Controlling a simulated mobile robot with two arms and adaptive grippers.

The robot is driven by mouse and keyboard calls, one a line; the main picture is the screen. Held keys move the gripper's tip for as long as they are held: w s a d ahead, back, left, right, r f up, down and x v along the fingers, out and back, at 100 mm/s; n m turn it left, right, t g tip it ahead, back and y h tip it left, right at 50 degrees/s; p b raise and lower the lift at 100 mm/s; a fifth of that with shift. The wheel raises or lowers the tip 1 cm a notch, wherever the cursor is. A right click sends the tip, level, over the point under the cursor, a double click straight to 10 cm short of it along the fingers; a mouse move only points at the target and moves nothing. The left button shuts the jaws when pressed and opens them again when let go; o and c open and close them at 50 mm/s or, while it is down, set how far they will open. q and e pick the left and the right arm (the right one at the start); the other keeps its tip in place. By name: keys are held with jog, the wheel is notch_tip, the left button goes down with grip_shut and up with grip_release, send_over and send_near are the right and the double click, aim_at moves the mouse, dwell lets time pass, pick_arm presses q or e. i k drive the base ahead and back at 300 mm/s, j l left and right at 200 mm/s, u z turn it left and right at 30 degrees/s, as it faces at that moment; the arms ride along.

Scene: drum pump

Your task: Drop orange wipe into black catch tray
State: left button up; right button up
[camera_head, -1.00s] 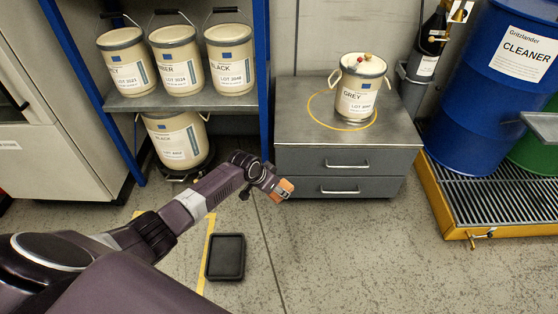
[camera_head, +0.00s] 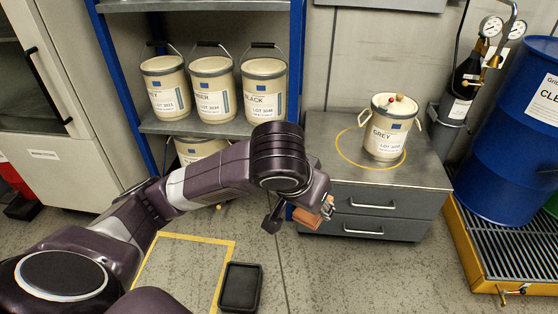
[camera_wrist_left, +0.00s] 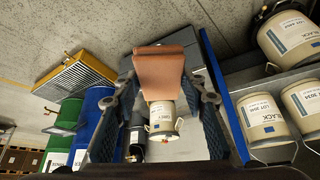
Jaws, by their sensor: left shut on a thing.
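My left gripper (camera_head: 318,212) reaches in from the left and is held in the air in front of the grey drawer cabinet. It is shut on the orange wipe (camera_head: 309,222), which is partly hidden by the gripper in the head view. In the left wrist view the wipe (camera_wrist_left: 159,72) hangs between the two fingers (camera_wrist_left: 160,105) as a folded orange-brown piece. The black catch tray (camera_head: 240,287) lies on the floor below and to the left of the gripper, beside a yellow floor line. The tray looks empty. My right gripper is not in view.
The drawer cabinet (camera_head: 368,228) carries a GREY pail (camera_head: 388,128) inside a yellow ring. A blue-post shelf (camera_head: 150,126) with several pails stands behind my arm. A blue drum (camera_head: 505,140) stands on a yellow-edged grate (camera_head: 470,255) at right. Floor around the tray is clear.

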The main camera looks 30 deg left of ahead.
aim_at(236, 288)
jog(key=u, duration=1.5)
